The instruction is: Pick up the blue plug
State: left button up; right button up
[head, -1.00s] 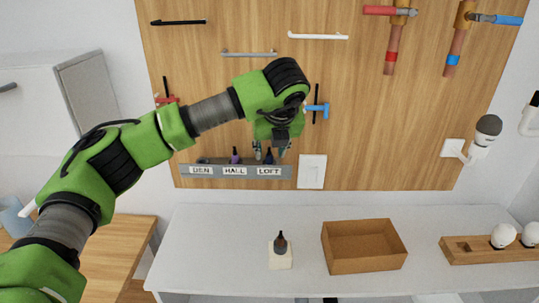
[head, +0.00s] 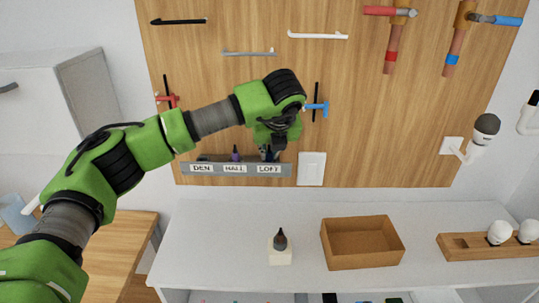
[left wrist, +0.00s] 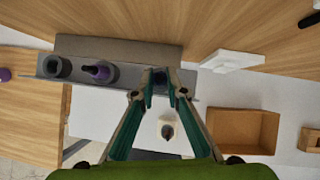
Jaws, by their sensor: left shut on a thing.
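A grey wall rack (head: 185,168) carries the labels DEN, HALL and LOFT. My left gripper (head: 267,153) reaches down to its LOFT place. In the left wrist view the fingers (left wrist: 162,86) are shut on a dark plug (left wrist: 160,74), mostly hidden between the tips; this is the blue plug, though its colour hardly shows. It is still at the rack. A purple plug (head: 235,153) stands at HALL and also shows in the left wrist view (left wrist: 98,72). The DEN place shows a dark open ring (left wrist: 58,67). My right gripper is not in view.
On the white table below stand a pale block with a dark-tipped thing (head: 280,241) and an open brown box (head: 362,262). A wooden holder with white bulbs (head: 470,247) is at right. A white wall plate (head: 311,169) is close right of the rack.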

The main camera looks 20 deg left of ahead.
pick_arm(q)
jog(key=shift+r+b, duration=0.4)
jog(key=shift+b, duration=0.1)
notch_tip(320, 180, up, 2)
jog(key=shift+r+b, duration=0.1)
jog(key=shift+b, duration=0.85)
jog(key=s+d+r+b, duration=0.5)
jog(key=s+d+r, duration=0.2)
jog(key=s+r, duration=0.3)
jog(key=shift+s+d, duration=0.15)
jog(key=shift+s, duration=0.9)
jog(key=shift+b, duration=0.3)
jog(key=shift+f, duration=0.1)
